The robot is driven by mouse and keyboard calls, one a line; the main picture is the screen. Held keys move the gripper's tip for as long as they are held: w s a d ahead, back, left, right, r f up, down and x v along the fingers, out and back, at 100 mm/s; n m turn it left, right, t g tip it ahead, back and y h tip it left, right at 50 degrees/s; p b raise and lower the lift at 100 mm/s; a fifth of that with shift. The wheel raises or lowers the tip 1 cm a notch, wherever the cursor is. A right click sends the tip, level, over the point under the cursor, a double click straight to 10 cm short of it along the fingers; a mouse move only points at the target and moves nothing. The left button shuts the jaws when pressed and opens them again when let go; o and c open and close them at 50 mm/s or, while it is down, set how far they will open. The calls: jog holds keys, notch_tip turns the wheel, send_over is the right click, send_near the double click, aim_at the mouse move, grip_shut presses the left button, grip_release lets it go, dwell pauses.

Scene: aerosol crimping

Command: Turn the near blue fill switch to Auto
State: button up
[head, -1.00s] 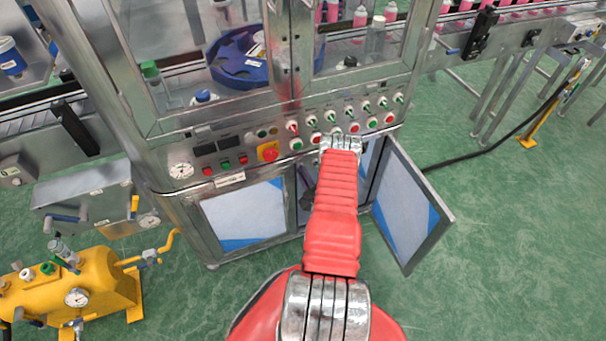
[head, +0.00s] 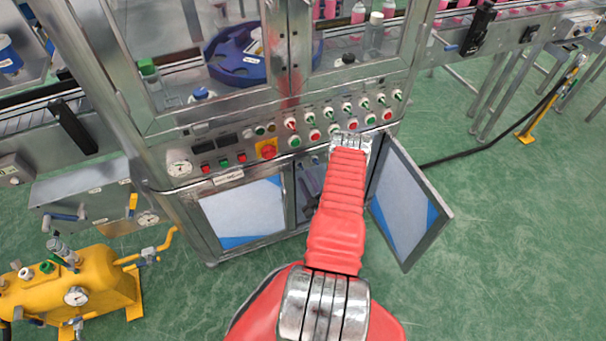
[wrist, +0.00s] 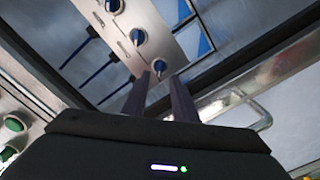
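In the wrist view, a row of blue switches on a pale metal panel (wrist: 166,34) runs up and left. The closest blue switch (wrist: 159,66) appears just ahead of my fingertips, in line with the gap between them. A middle blue switch (wrist: 138,36) and a farther one (wrist: 114,6) sit beyond it. Which label each switch points at is too small to read. My gripper (wrist: 159,77) is open, its two dark fingers apart with nothing between them. I cannot tell whether they touch the switch. In the head view my arm hides the gripper.
The cabinet's lower door (head: 408,205) stands open at right, close to my arm. Red and green buttons and a red emergency stop (head: 267,151) line the upper panel. A yellow tank (head: 100,288) stands at left.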

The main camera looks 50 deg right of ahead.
jog(key=v, duration=0.8)
jog(key=shift+s+a, duration=0.2)
jog(key=shift+s, duration=0.1)
